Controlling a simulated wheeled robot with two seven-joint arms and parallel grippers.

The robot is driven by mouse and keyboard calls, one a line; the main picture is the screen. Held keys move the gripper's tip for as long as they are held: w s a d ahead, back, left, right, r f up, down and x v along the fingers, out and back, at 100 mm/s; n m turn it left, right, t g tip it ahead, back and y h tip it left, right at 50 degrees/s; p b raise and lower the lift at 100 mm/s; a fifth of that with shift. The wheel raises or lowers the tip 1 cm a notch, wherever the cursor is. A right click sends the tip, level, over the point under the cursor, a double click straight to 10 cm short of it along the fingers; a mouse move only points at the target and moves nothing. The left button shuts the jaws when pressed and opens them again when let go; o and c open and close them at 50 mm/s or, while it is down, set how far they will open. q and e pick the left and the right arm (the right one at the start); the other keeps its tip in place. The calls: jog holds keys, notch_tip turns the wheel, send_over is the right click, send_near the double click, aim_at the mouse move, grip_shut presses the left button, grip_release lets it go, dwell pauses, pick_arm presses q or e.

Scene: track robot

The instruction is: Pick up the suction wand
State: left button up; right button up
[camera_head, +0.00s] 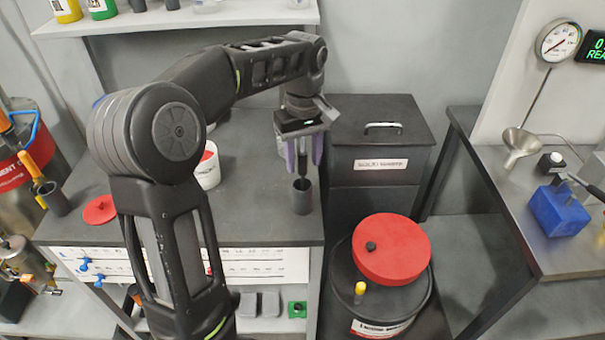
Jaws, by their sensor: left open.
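My left gripper (304,163) points down over the dark counter, its two purple-grey fingers open. Directly below it stands a small dark cylindrical holder (302,200), upright near the counter's front right corner. A thin dark piece shows between the fingers and above the holder's mouth; it may be the suction wand, but it is too small and too hidden to tell. I cannot tell whether the fingers touch it. My right gripper is out of view.
A white tub (208,172) and a red lid (100,209) are on the counter (255,210). A dark waste bin (385,150) stands just right of the gripper. A red lid (392,250) rests on a drum in front. A funnel (520,142) and blue block (557,210) are on the right bench.

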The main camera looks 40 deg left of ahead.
aim_at(303, 173)
pick_arm(q)
jog(key=shift+f, duration=0.15)
notch_tip(303, 173, down, 5)
jog(key=shift+a+f+p, duration=0.1)
jog(key=shift+p, duration=0.6)
jog(key=shift+c, duration=0.4)
grip_shut()
dwell(0.4)
